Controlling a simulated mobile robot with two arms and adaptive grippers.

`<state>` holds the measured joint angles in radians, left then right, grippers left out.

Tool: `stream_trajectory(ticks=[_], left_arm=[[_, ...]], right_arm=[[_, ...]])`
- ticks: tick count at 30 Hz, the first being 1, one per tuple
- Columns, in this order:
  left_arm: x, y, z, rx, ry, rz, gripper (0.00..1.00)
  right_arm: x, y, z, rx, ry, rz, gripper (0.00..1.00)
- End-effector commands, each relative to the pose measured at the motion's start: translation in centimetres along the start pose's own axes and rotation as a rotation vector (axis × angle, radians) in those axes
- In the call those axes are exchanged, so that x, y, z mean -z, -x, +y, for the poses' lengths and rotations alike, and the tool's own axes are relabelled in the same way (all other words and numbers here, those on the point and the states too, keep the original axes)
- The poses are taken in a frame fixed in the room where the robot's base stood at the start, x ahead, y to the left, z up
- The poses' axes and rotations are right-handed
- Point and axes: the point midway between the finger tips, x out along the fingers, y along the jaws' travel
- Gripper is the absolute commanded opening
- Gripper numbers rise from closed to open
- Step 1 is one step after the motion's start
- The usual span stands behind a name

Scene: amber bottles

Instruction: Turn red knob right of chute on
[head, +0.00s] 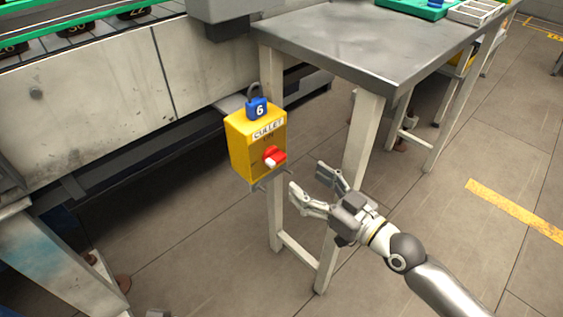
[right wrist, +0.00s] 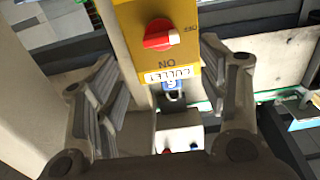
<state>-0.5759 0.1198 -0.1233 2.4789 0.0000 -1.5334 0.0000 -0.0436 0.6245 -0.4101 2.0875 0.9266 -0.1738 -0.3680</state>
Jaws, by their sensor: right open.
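A yellow box (head: 258,150) labelled CULLET is mounted by the metal table's leg. The word ON lies between the knob and the CULLET label. My right gripper (head: 307,176) is open and empty, just right of and below the knob, apart from it. In the wrist view its fingers (right wrist: 158,55) flank the box. My left gripper is out of view.
A blue padlock (head: 258,107) marked 6 hangs on top of the box. The metal table (head: 370,45) stands behind and right, its legs close to my right gripper. A grey machine panel (head: 90,110) fills the left. Open floor (head: 440,240) lies at right.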

Motion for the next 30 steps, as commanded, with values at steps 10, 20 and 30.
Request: stream_trajectory(ticks=[10,20,30], left_arm=[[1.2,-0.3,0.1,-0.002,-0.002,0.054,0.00],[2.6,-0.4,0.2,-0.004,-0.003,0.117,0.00],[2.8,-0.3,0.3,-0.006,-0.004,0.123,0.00]], right_arm=[[0.1,-5.9,-0.1,0.000,-0.002,0.003,0.66],[0.0,-9.1,-0.1,0.001,0.000,-0.001,0.66],[0.0,-9.3,-0.1,0.001,0.001,-0.002,0.64]])
